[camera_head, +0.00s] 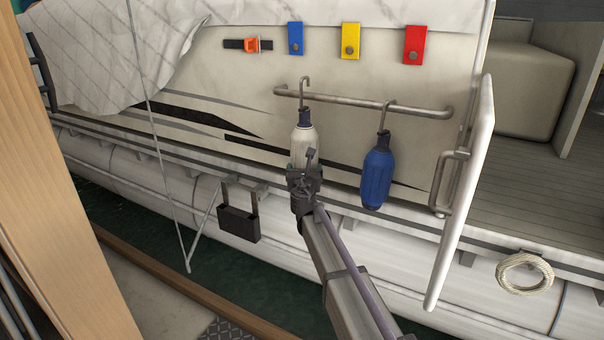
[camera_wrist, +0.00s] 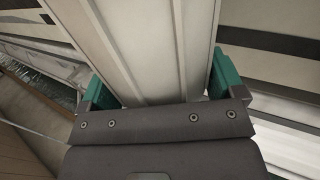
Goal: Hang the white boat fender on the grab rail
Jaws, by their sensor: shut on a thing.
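The white boat fender (camera_head: 304,140) is upright in front of the boat's side, with a dark top and a metal hook rising from it. Its hook is at the left part of the grab rail (camera_head: 345,103); I cannot tell whether it rests on the rail. My gripper (camera_head: 304,172) is shut on the fender's lower part. In the wrist view the white fender (camera_wrist: 145,45) fills the space between the teal fingers of my gripper (camera_wrist: 158,82). A blue fender (camera_head: 377,175) hangs by its hook from the rail's right part.
Blue (camera_head: 295,38), yellow (camera_head: 350,41) and red (camera_head: 416,45) tabs and an orange-buckled strap (camera_head: 250,44) are above the rail. A white upright panel (camera_head: 465,190) stands right of the blue fender. A black box (camera_head: 238,223) hangs at lower left. A rope coil (camera_head: 524,272) is at lower right.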

